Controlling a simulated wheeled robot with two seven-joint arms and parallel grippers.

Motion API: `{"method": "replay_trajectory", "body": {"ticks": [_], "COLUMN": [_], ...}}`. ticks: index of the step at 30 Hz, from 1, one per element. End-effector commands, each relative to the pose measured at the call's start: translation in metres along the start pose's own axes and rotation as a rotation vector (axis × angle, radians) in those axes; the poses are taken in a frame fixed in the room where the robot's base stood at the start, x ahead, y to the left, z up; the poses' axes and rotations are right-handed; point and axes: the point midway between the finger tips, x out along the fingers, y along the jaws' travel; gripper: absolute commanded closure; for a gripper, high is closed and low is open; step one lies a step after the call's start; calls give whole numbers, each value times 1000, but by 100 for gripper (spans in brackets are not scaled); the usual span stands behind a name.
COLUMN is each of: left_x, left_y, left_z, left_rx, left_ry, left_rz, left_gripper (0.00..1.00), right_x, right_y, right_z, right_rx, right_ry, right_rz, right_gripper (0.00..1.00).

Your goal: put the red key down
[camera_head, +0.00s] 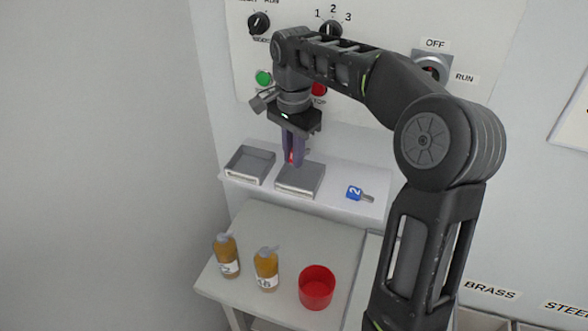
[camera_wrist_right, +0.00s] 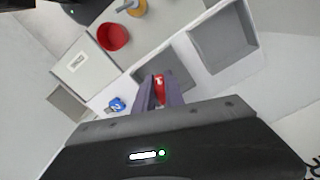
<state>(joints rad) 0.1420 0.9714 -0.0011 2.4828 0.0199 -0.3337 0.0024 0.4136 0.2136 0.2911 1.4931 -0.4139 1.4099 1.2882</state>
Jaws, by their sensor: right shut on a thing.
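The red key (camera_wrist_right: 160,88) is between the fingers of my right gripper (camera_wrist_right: 158,92), which is shut on it. In the head view only a bit of red from the key (camera_head: 291,157) shows between the purple fingers of the right gripper (camera_head: 294,158). The fingers point down over the right-hand grey tray (camera_head: 300,180) on the white shelf. Whether the key touches the tray, I cannot tell. My left gripper does not show.
A second grey tray (camera_head: 250,165) stands to the left on the shelf (camera_head: 340,200). A blue key tagged 2 (camera_head: 355,193) lies to the right. Below, a table holds two amber bottles (camera_head: 227,256) and a red cup (camera_head: 317,288). A panel with knobs and buttons (camera_head: 263,78) rises behind.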

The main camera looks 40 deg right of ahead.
Motion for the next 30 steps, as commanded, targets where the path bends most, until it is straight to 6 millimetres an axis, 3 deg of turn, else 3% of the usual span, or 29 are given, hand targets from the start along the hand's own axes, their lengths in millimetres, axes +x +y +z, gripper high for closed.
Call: {"method": "replay_trajectory", "body": {"ticks": [1,6,17,22,27,30], "left_x": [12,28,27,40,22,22], "left_y": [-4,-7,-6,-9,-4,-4], "left_z": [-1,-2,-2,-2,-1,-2], "left_rx": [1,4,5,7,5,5], "left_ry": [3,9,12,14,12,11], "left_rz": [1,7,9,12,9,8], "left_gripper": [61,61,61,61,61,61], "right_x": [15,32,31,49,62,69], "right_y": [0,0,0,0,0,-1], "right_z": [-1,0,1,0,-2,-4], "right_rx": [0,0,-1,0,2,1], "right_ry": [-2,-1,0,-1,-3,-1], "right_rz": [2,1,0,1,3,0], "right_gripper": [100,100,100,100,100,100]}}
